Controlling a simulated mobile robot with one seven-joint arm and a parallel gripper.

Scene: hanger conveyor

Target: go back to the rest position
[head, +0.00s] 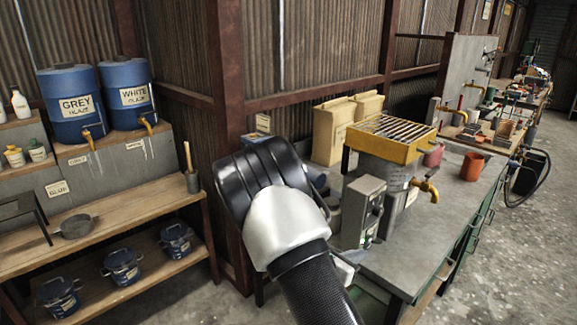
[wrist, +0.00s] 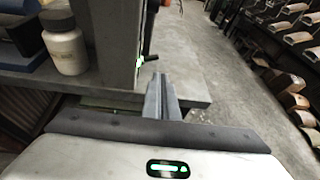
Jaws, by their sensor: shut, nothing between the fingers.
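My gripper (wrist: 158,82) shows in the wrist view with its two grey fingers together and nothing between them. It is beside the edge of a grey worktop, close to a grey upright box face on the left. In the head view my arm reaches up from the bottom middle in front of the left end of the grey bench (head: 440,200).
A yellow-topped grated unit (head: 388,148) with a brass tap and a grey control box (head: 362,212) stand on the bench. Blue glaze barrels (head: 70,104) sit on shelves at left. A white bottle (wrist: 65,42) is near my gripper. Concrete floor (head: 520,220) at right is mostly open.

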